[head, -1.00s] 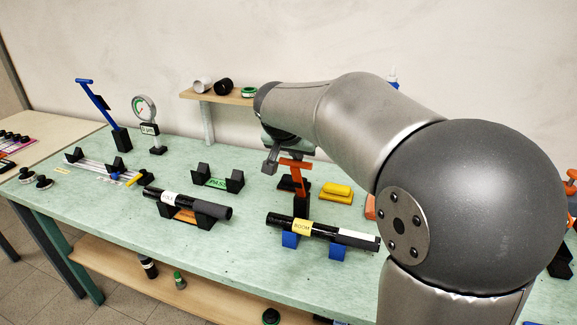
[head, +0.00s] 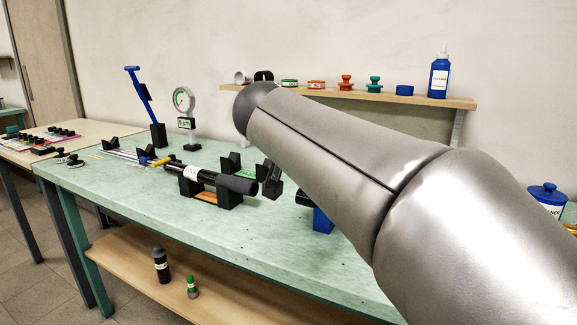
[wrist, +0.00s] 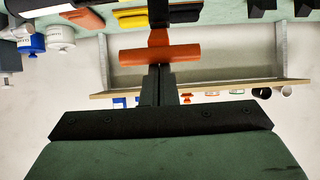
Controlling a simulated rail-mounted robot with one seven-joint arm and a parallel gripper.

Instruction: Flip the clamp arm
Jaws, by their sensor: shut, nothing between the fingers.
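In the head view my arm hides the orange clamp and my gripper. A blue lever (head: 140,95) with a T-shaped top stands tilted on a black base at the bench's far left.
A black tube (head: 215,180) rests on a black stand on the green bench (head: 110,205). A dial gauge (head: 183,100) stands behind it. A wall shelf (head: 420,100) holds small coloured parts and a blue bottle (head: 439,75).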

